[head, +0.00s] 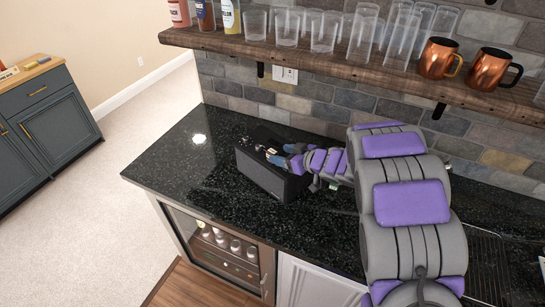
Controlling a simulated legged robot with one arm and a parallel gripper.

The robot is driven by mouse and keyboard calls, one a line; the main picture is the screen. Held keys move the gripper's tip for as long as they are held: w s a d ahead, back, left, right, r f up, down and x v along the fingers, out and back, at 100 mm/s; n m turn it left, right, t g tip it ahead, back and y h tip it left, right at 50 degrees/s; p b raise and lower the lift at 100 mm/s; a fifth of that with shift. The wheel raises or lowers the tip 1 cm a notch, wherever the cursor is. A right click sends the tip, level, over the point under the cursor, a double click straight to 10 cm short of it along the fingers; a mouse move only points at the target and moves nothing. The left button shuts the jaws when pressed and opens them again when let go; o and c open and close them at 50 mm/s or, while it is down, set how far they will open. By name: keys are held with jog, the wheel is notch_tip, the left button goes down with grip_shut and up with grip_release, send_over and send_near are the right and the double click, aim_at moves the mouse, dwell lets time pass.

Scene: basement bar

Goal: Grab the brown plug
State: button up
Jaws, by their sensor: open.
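My gripper (281,156) is open over the top of a black box (262,173) on the dark counter. My purple and grey arm reaches in from the lower right. Small pale and brownish details show by the fingertips, but they are too small to tell apart. I cannot make out the brown plug for certain. My gripper and the box may hide it. I cannot tell whether the fingers touch anything.
The black speckled counter (190,165) is clear left of the box. A wooden shelf (340,68) with glasses, bottles and copper mugs (437,59) runs above it. A white outlet (285,75) is on the stone wall. A glass-door fridge (215,245) sits below.

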aim_at(276, 154)
jog(key=x, duration=0.3)
jog(key=shift+a+f+b, duration=0.3)
jog(key=shift+f+b, duration=0.05)
jog(key=shift+f, duration=0.05)
jog(key=shift+c, duration=0.3)
jog(key=c, duration=1)
jog(key=shift+r, duration=0.1)
